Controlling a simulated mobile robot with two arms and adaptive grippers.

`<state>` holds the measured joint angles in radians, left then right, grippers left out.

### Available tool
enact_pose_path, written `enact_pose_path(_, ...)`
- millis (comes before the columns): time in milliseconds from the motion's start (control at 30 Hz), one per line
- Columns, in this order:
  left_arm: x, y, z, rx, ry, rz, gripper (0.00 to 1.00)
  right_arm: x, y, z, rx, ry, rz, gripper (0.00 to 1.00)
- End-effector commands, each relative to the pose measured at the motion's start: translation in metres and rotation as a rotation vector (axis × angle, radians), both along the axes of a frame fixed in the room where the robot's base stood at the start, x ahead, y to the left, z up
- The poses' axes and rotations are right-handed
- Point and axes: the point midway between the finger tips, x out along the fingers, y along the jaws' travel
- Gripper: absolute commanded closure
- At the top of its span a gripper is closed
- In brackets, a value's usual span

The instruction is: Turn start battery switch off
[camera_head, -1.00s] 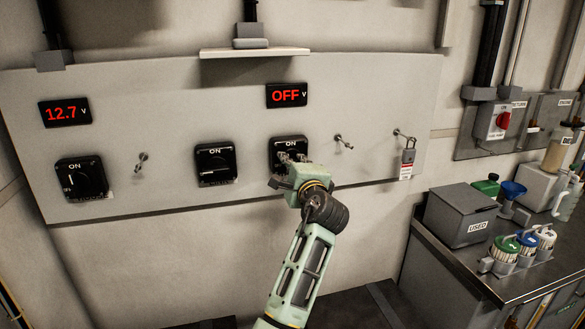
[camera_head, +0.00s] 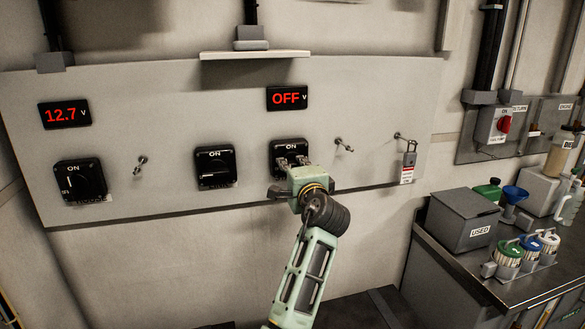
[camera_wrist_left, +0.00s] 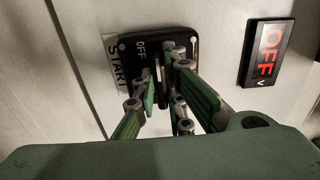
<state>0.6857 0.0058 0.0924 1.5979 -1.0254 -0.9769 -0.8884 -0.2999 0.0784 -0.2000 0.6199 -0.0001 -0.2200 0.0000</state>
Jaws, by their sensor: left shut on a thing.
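The start battery switch (camera_head: 284,147) is a black square rotary switch on the grey panel, third from the left in the head view. In the left wrist view the switch (camera_wrist_left: 130,46) shows an OFF mark and a white START label (camera_wrist_left: 113,66) beside its plate. My left gripper (camera_head: 291,162) is at this switch with its fingers shut on the knob. The fingers hide most of the knob, so its pointing direction is hard to read. The red display (camera_head: 287,97) above the switch reads OFF. My right gripper is out of view.
Two more black switches, the middle one (camera_head: 216,166) and the left one (camera_head: 81,182), sit on the panel. Another display (camera_head: 65,114) reads 12.7. A padlock (camera_head: 409,159) hangs at the right. A counter with a grey USED box (camera_head: 462,220) stands lower right.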

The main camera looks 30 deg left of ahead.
Motion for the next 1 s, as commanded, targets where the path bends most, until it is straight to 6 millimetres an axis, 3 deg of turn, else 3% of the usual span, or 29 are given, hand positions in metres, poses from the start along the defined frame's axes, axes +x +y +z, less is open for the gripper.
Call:
enact_pose_path(233, 0.000, 0.000, -0.002, -0.004, 0.002, 0.001, 0.71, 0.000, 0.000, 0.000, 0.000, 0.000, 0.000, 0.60)
enact_pose_path(567, -0.001, -0.002, -0.001, -0.002, 0.001, 0.000, 0.71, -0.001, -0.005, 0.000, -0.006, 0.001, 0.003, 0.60)
enact_pose_path(767, -0.018, -0.023, -0.002, -0.004, 0.000, -0.003, 0.71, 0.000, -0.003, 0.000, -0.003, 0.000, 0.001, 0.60)
enact_pose_path(1000, -0.052, -0.063, -0.002, -0.004, 0.000, -0.003, 0.71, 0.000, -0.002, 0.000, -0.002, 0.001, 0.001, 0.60)
